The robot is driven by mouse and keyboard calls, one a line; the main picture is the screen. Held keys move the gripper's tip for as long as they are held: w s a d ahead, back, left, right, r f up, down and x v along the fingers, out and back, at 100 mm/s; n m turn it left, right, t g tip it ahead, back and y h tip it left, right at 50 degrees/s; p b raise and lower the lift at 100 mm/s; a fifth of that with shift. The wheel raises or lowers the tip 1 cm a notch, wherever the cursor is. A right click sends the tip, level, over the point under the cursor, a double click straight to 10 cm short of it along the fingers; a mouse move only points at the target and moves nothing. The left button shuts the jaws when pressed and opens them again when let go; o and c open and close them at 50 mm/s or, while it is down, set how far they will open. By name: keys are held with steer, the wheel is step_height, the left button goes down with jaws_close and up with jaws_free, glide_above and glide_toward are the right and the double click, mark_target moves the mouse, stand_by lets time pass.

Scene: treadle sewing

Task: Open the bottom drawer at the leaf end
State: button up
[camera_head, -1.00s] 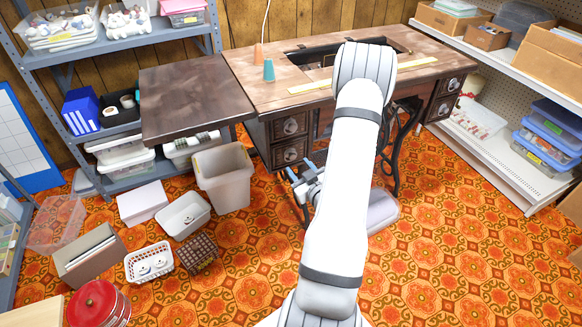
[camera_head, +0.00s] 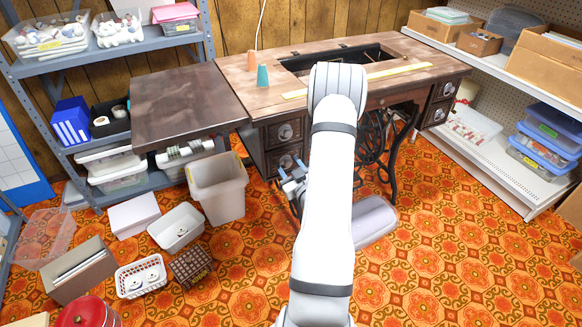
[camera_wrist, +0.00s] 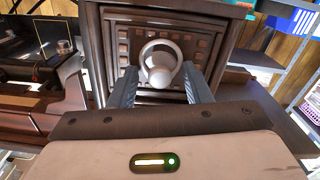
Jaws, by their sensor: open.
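The sewing table has two drawers at its leaf end, beside the raised dark leaf (camera_head: 180,105). The bottom drawer (camera_head: 272,163) is closed, with a round metal pull (camera_head: 286,161). My gripper (camera_head: 290,176) is just in front of and slightly below that drawer in the head view. In the wrist view, my gripper (camera_wrist: 158,80) is open, its two grey fingers either side of a round knob and ring pull (camera_wrist: 160,62) on a carved drawer front (camera_wrist: 120,45). Whether the fingers touch the pull cannot be told. My arm hides part of the table.
A beige bin (camera_head: 218,190) stands left of the drawers. A white tub (camera_head: 177,228), a white basket (camera_head: 142,276) and a brown basket (camera_head: 191,265) sit on the floor at left. A treadle frame (camera_head: 380,150) is to the right. Open carpet lies at front right.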

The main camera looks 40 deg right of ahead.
steer(key=shift+c, duration=0.5)
jaws_close()
